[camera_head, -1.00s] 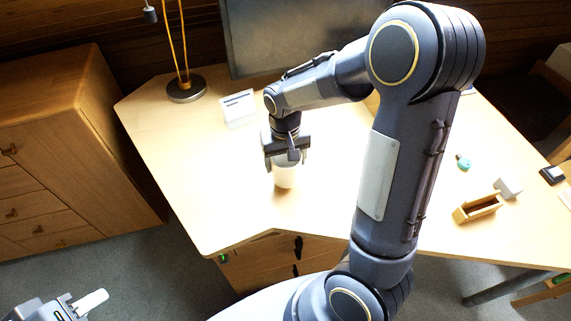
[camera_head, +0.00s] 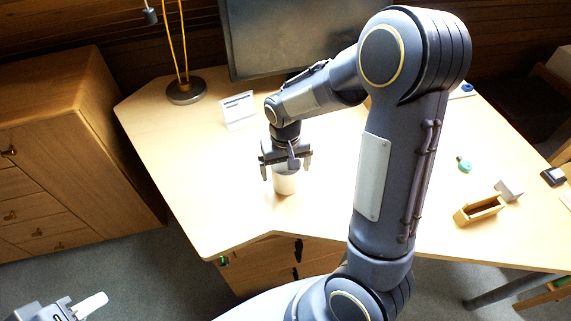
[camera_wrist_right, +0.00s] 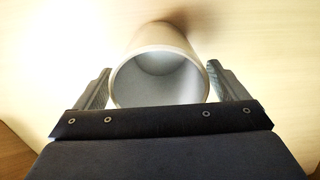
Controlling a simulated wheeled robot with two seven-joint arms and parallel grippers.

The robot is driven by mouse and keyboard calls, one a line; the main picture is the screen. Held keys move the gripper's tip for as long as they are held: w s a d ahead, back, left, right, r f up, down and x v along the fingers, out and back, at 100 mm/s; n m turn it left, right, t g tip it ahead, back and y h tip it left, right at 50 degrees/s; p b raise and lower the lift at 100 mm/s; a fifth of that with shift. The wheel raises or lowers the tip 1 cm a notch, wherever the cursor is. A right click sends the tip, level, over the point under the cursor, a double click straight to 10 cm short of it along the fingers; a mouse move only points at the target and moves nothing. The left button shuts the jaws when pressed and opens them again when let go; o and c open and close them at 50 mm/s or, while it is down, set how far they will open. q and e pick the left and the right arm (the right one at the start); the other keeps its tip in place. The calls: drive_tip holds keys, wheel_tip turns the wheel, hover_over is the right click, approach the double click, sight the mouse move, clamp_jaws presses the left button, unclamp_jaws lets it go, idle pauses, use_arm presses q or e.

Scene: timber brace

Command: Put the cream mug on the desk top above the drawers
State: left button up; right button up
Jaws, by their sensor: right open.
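The cream mug (camera_head: 285,183) stands upright on the desk top (camera_head: 215,190), near the front edge above the drawers (camera_head: 275,262). My right gripper (camera_head: 286,172) is open just above the mug, pointing down. In the right wrist view the mug (camera_wrist_right: 160,70) shows its open rim between the two spread fingers of the right gripper (camera_wrist_right: 160,90), with a gap on each side. My left gripper (camera_head: 90,305) is at the bottom left, well away from the desk; whether it is open or shut is unclear.
A lamp base (camera_head: 186,91), a white card (camera_head: 239,110) and a monitor (camera_head: 290,35) stand behind. A wooden tray (camera_head: 478,209), a teal object (camera_head: 464,164) and a dark block (camera_head: 553,176) lie to the right. A wooden cabinet (camera_head: 60,150) stands left. The desk's left part is clear.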

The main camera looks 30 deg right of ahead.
drive_tip(key=shift+r, duration=0.4)
wheel_tip(320, 180, up, 11)
drive_tip(key=p, duration=0.2)
drive_tip(key=s+a+r+t+y, duration=0.2)
drive_tip(key=s, duration=0.7)
drive_tip(key=s+a+r+n+t+y, duration=0.1)
drive_tip(key=s+a+r+t, duration=0.1)
drive_tip(key=s, duration=0.6)
drive_tip(key=shift+s+a+t+y, duration=0.25)
drive_tip(key=shift+s+t+y, duration=0.15)
drive_tip(key=shift+t, duration=0.4)
